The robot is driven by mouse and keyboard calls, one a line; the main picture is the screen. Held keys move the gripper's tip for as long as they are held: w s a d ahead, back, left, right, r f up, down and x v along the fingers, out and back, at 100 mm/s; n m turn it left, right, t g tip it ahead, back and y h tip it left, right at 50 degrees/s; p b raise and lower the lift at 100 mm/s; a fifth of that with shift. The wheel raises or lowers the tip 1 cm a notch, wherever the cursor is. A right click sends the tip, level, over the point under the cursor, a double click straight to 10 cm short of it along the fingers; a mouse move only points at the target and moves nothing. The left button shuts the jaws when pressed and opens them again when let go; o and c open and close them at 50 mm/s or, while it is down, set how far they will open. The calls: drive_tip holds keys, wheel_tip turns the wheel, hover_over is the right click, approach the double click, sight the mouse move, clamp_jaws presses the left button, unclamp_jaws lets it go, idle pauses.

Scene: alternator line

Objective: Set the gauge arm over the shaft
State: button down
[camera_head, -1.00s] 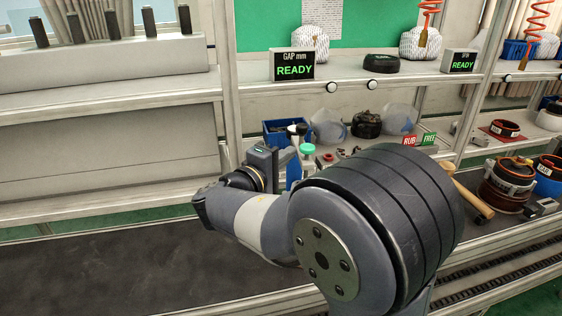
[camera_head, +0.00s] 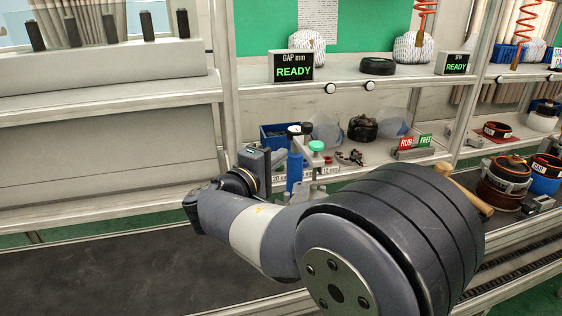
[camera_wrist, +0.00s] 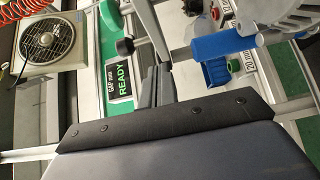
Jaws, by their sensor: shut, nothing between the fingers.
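In the wrist view the blue cylinder (camera_wrist: 226,44) lies along a metal bar at upper right, and a black knob (camera_wrist: 125,47) is at upper left. I cannot tell which part is the gauge arm. My gripper (camera_wrist: 149,72) is shut and empty, apart from the blue cylinder in the picture. In the head view it is just left of the stand. A grey metal part (camera_wrist: 272,14) fills the wrist view's top right; no shaft is clearly visible.
A display reading READY (camera_head: 293,68) stands on the upper shelf. A blue bin (camera_head: 273,133), dark parts and RUB and FREE signs (camera_head: 416,142) are on the lower shelf. Wound rotors (camera_head: 508,177) stand at right. The dark belt (camera_head: 110,275) at front left is clear.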

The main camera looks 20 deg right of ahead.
drive_tip(key=v, duration=1)
drive_tip(key=shift+s, duration=0.35)
drive_tip(key=shift+d, duration=0.1)
